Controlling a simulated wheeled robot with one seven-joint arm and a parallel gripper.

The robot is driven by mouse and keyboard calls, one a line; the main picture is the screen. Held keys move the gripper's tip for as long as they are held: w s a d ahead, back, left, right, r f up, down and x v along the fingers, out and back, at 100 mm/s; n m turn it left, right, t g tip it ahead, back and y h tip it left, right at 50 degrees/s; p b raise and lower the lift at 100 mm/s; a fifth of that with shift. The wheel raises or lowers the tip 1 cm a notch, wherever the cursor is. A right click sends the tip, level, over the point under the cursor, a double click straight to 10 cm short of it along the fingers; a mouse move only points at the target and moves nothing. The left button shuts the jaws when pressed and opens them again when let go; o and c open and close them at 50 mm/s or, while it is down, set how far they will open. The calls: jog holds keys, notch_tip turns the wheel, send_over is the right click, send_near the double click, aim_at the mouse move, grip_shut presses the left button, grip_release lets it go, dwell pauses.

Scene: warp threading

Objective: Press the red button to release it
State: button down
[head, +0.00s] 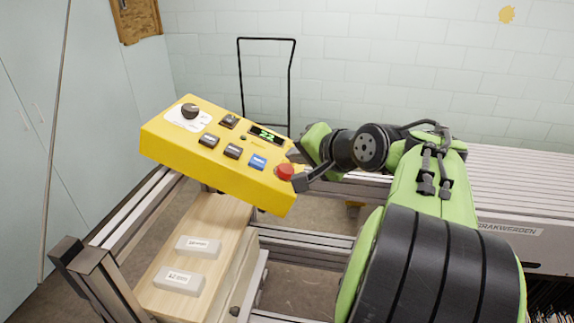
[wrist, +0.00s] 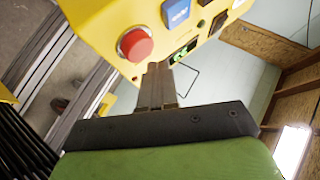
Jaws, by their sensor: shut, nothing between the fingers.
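The red button (head: 285,171) sits at the right end of the sloped top of a yellow control box (head: 215,185). It also shows in the wrist view (wrist: 135,44), round and red on a grey collar. My gripper (head: 299,184) is shut and empty, its fingertips close beside the button on its right in the head view. In the wrist view the fingers (wrist: 157,72) point at the box just right of and below the button. I cannot tell whether the fingertips touch the button or the box.
The box also carries a black knob (head: 190,110), a green-lit display (head: 266,134), a blue button (head: 258,161) and several dark buttons. A wooden block (head: 170,261) with two labelled grey pieces stands below. Metal rails (head: 300,243) run beneath my arm.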

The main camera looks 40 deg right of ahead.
notch_tip(320, 180, up, 6)
jog(key=s+d+p, duration=0.1)
jog(key=p, duration=0.4)
jog(key=shift+s+d+f+p, duration=0.2)
jog(key=shift+s+p, duration=0.15)
jog(key=shift+s, duration=0.05)
